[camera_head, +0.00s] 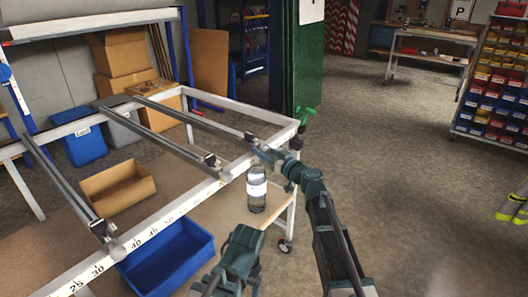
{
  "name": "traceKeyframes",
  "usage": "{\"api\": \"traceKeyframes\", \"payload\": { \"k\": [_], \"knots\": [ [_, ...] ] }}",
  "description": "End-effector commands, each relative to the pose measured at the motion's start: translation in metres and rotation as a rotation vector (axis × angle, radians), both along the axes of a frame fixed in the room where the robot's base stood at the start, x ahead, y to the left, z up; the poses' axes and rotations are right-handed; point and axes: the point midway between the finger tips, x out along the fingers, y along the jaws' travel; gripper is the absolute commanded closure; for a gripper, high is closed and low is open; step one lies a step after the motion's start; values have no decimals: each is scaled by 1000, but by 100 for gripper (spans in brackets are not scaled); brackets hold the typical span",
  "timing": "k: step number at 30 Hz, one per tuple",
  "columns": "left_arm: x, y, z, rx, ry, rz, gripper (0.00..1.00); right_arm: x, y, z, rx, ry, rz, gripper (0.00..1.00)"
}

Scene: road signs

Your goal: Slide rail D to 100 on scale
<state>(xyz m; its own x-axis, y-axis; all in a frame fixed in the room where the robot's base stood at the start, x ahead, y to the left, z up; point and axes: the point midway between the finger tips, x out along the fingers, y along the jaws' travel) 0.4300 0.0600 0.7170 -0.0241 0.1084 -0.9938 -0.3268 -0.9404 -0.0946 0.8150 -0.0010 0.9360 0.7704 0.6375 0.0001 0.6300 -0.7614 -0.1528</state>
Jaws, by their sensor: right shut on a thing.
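Several grey rails lie across a white frame (185,204) with a number scale along its front bar. The rightmost long rail (195,121) ends at a dark slider near the frame's right corner. I cannot read the rails' letters, so I cannot tell for certain which is D. My right gripper (258,148) is shut at the front end of this rightmost rail. The scale numbers near my right gripper are too small to read. Part of my left arm shows at the bottom, its fingers unclear.
A bottle (256,189) stands on the lower shelf below my right gripper. A cardboard box (117,187) and blue bins (168,258) sit under the frame. Open floor lies to the right.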

Motion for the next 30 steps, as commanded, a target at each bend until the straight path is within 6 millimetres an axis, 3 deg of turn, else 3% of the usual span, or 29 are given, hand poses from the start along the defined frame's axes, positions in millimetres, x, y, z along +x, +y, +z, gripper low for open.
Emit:
{"api": "traceKeyframes", "payload": {
  "k": [5, 12, 18, 30],
  "knots": [
    [0, 0, 0, 0, 0, 0, 23, 9, -8, 0, 0, 0, -9, 100],
    [0, 0, 0, 0, 0, 0, 23, 62, -47, 0, -1, 1, -13, 100],
    [0, 0, 0, 0, 0, 0, 23, 90, -70, 0, 0, 1, -11, 100],
    [0, 0, 0, 0, 0, 0, 23, 93, -75, 0, 1, 2, -9, 100]
  ]
}}
